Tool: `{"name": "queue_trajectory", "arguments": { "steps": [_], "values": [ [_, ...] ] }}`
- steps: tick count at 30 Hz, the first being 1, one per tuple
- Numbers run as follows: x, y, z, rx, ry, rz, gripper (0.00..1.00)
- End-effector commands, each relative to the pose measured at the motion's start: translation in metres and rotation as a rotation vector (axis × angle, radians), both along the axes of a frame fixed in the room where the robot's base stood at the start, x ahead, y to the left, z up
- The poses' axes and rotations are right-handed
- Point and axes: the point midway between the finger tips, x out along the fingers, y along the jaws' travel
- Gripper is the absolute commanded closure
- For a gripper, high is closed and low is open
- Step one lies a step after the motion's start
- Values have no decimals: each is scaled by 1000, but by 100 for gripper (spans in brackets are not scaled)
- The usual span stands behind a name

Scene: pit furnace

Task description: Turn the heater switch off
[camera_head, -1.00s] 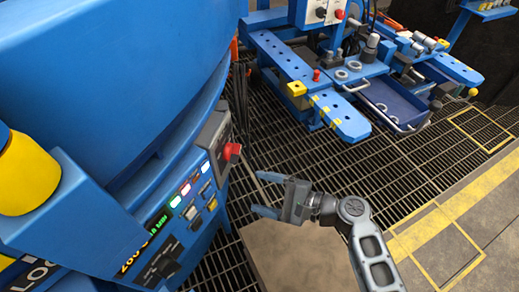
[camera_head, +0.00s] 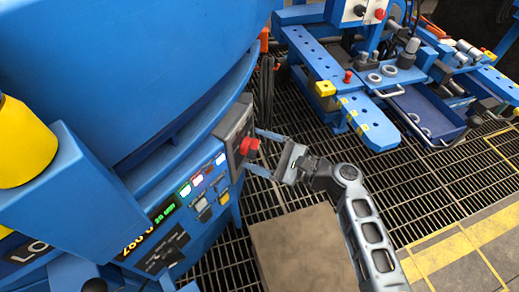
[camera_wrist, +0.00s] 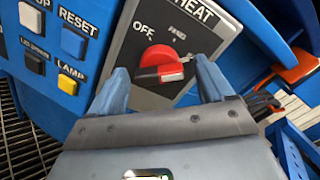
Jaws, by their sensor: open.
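The heater switch (camera_wrist: 160,62) is a red rotary knob on a dark plate marked HEAT, with OFF printed at its left in the wrist view. Its handle lies roughly sideways, with a grey end at the right. In the head view the red switch (camera_head: 249,147) sits on the blue furnace's panel. My gripper (camera_head: 257,153) is open, its two blue fingers pointing at the panel. In the wrist view my gripper (camera_wrist: 160,80) has one finger on each side of the knob, a little below it in the picture. Contact cannot be told.
Left of the switch are a blue RESET button (camera_wrist: 73,43), a yellow LAMP button (camera_wrist: 68,84) and other buttons. A lit display (camera_head: 165,213) sits lower on the panel. A blue workbench (camera_head: 345,90) stands at the back right. Grated floor lies between.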

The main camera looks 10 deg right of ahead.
Motion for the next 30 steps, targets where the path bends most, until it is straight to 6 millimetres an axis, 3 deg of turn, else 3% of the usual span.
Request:
{"name": "queue_trajectory", "arguments": {
  "steps": [8, 25, 30],
  "values": [
    [1, 2, 0, 0, 0, 0, 19],
    [1, 2, 0, 0, 0, 0, 73],
    [1, 2, -1, -3, -4, 0, 75]
  ]
}}
